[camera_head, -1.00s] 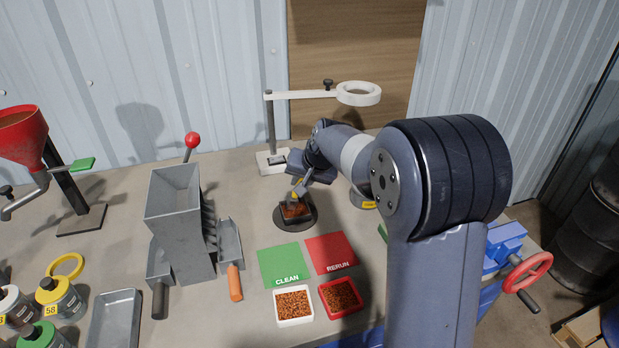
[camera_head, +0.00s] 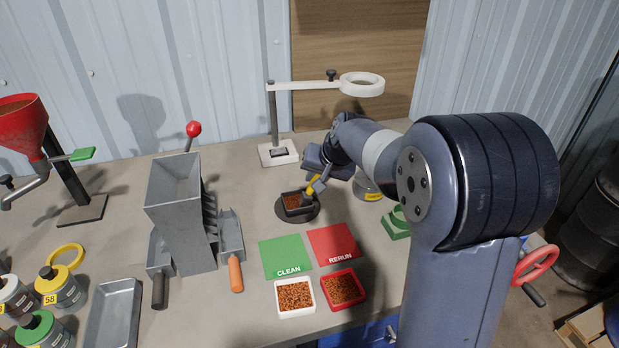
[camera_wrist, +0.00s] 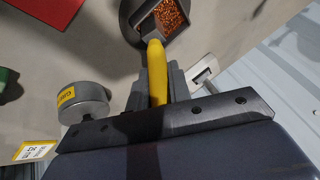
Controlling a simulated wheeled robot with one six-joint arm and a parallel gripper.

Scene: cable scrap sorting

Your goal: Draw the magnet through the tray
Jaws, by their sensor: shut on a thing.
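The small dark tray (camera_head: 299,212) holds copper-orange granules and sits on a round black base (camera_head: 283,212). The tray also shows at the top of the wrist view (camera_wrist: 187,33). My gripper (camera_head: 321,178) is shut on the yellow handle of the magnet (camera_head: 315,185). The magnet leans down to the tray's right side, its lower end at or just over the tray's right edge. In the wrist view the yellow handle (camera_wrist: 156,75) runs from between the jaws to the tray's edge. I cannot tell whether the magnet touches the granules.
A ring lamp on a stand (camera_head: 360,84) rises behind the tray. A grey labelled weight or tin (camera_wrist: 84,101) stands close beside my gripper. Green CLEAN (camera_head: 286,256) and red RERUN (camera_head: 331,244) mats lie in front, with two filled trays. A grey hopper (camera_head: 180,215) stands left.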

